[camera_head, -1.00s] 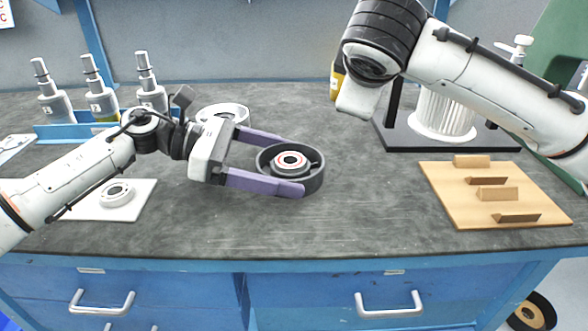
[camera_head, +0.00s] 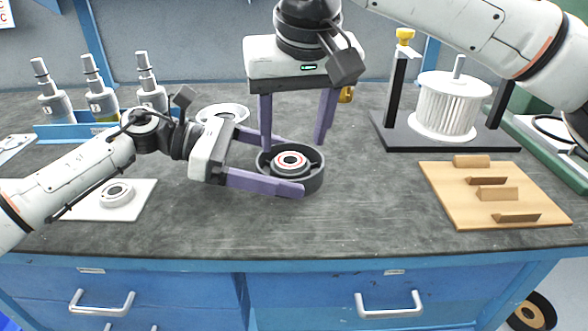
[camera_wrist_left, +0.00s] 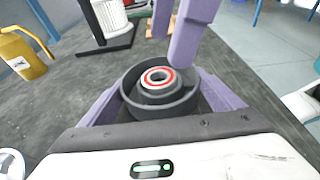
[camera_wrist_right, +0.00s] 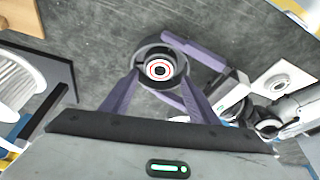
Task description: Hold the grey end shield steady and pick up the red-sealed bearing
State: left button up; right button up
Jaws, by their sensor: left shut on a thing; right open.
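The grey end shield (camera_head: 313,181) is a dark round cup on the bench. It also shows in the left wrist view (camera_wrist_left: 133,98) and the right wrist view (camera_wrist_right: 143,52). The red-sealed bearing (camera_head: 291,161) sits in its middle, a ring with a red band; it also shows in both wrist views (camera_wrist_left: 159,78) (camera_wrist_right: 158,69). My left gripper (camera_head: 290,163) is shut on the end shield, with one purple finger on each side. My right gripper (camera_head: 292,148) is open above the shield, fingers pointing down, with the bearing between and below them.
A white rotor on a black stand (camera_head: 440,139) and a wooden pegged board (camera_head: 447,211) are at right.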

aim_at(291, 154)
jog(key=shift+x, duration=2.85)
jog(key=shift+c, duration=0.2)
jog(key=c, duration=0.3)
jog(key=o, duration=0.9)
jog(key=shift+r, duration=0.1)
jog(key=shift+c, duration=0.2)
jog(key=v, duration=1.2)
